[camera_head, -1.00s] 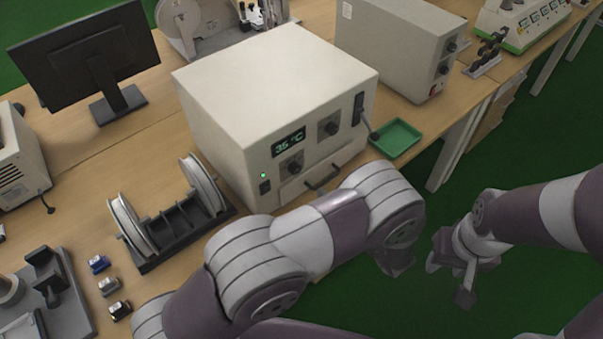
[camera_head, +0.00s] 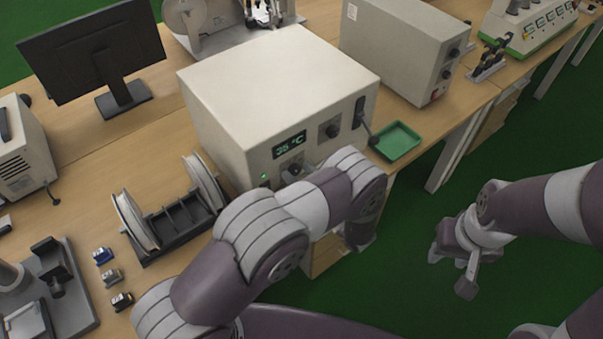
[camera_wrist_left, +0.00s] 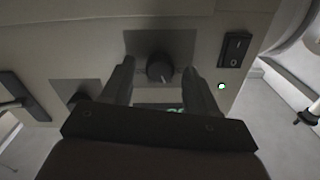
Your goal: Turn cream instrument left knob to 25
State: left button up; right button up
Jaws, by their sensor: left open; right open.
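The cream instrument (camera_head: 270,80) stands on the bench; its green display (camera_head: 290,144) reads about 35 °C. Its left knob shows in the left wrist view (camera_wrist_left: 159,68), upside down, as a dark round knob with a light mark. My left gripper (camera_wrist_left: 160,74) is open, with one finger on each side of this knob; I cannot tell whether they touch it. In the head view my left arm hides most of that gripper and the lower front panel. The right knob (camera_head: 330,129) is uncovered. My right gripper (camera_head: 463,262) is open and empty, off the bench above the floor.
A power switch (camera_wrist_left: 235,48) and a lit green lamp (camera_wrist_left: 222,86) sit beside the left knob. A green tray (camera_head: 398,141) lies right of the instrument. A spool holder (camera_head: 172,222) stands close on its left. A grey box instrument (camera_head: 395,50) stands behind right.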

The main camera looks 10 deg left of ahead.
pick_arm(q)
jog(key=shift+c, duration=0.2)
jog(key=c, duration=1)
jog(key=n+b, duration=0.3)
jog(key=n, duration=0.2)
jog(key=shift+f, duration=0.1)
jog(key=shift+n+b, duration=1.15)
jog(key=shift+n, duration=0.95)
